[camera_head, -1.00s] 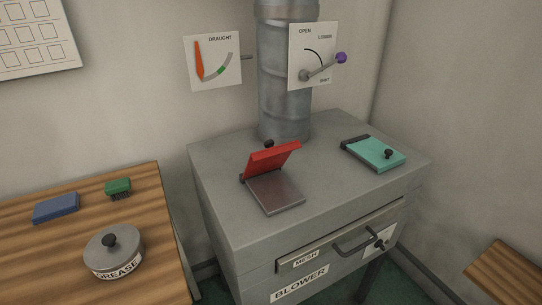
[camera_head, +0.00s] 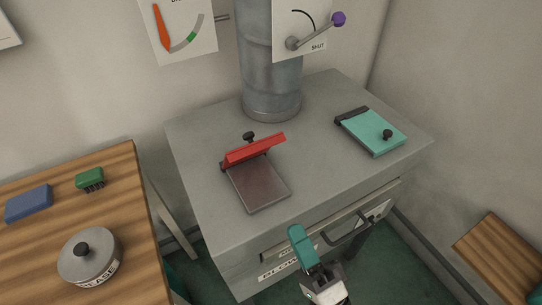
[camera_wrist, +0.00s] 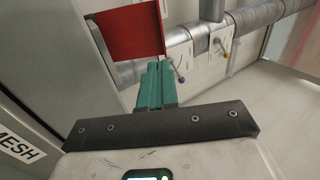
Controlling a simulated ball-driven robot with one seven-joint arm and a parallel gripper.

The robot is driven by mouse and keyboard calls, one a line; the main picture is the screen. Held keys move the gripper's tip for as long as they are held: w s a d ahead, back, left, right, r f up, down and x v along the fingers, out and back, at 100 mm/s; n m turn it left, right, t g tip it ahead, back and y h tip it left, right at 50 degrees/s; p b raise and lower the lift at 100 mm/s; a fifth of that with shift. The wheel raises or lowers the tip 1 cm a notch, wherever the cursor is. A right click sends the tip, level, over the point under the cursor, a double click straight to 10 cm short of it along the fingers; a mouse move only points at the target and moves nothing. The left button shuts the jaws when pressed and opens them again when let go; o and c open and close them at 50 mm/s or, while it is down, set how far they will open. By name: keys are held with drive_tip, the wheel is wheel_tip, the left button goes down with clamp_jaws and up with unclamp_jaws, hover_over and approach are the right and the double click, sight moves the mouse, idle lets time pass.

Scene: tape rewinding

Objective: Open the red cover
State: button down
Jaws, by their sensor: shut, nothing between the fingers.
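The red cover (camera_head: 254,150) stands tilted up on its hinge at the back of a dark square plate (camera_head: 260,185) on top of the grey blower cabinet (camera_head: 215,130). Its black knob (camera_head: 249,137) shows behind it. The plate under it is exposed. In the wrist view the red cover (camera_wrist: 126,34) fills the upper left, beyond my fingers. My gripper (camera_head: 297,234) has teal fingers, shut and empty, in front of the cabinet's front edge, apart from the cover. In the wrist view my gripper (camera_wrist: 156,66) points up toward the cover's lower right corner.
A teal cover (camera_head: 373,131) with a black knob lies closed at the right of the cabinet top. A drawer handle (camera_head: 350,228) juts from the front. A lever with a purple knob (camera_head: 338,19) is on the pipe (camera_head: 270,70). A wooden table (camera_head: 125,200) stands left, holding a grease tin (camera_head: 90,258).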

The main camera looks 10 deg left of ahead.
drive_tip(key=p+x, duration=0.3)
drive_tip(key=x, duration=1.1)
drive_tip(key=shift+r, duration=0.35)
drive_tip(key=shift+s+a, duration=0.1)
drive_tip(key=shift+s, duration=0.05)
drive_tip(key=shift+r+p, duration=0.1)
drive_tip(key=shift+p, duration=0.3)
drive_tip(key=shift+g+h, duration=0.3)
drive_tip(key=shift+g, duration=0.1)
drive_tip(key=p+x, duration=0.1)
drive_tip(key=x, duration=0.3)
drive_tip(key=r+p+x, duration=0.1)
drive_tip(key=x, duration=0.4)
drive_tip(key=shift+r+p, duration=0.1)
drive_tip(key=shift+p, duration=0.2)
drive_tip(key=shift+w+a+r+b, duration=0.1)
drive_tip(key=shift+w+a+b, duration=0.2)
drive_tip(key=shift+w, duration=0.2)
drive_tip(key=shift+w+a+r+b, duration=0.15)
drive_tip(key=shift+w+a, duration=0.15)
drive_tip(key=shift+w, duration=0.2)
drive_tip(key=shift+f, duration=0.1)
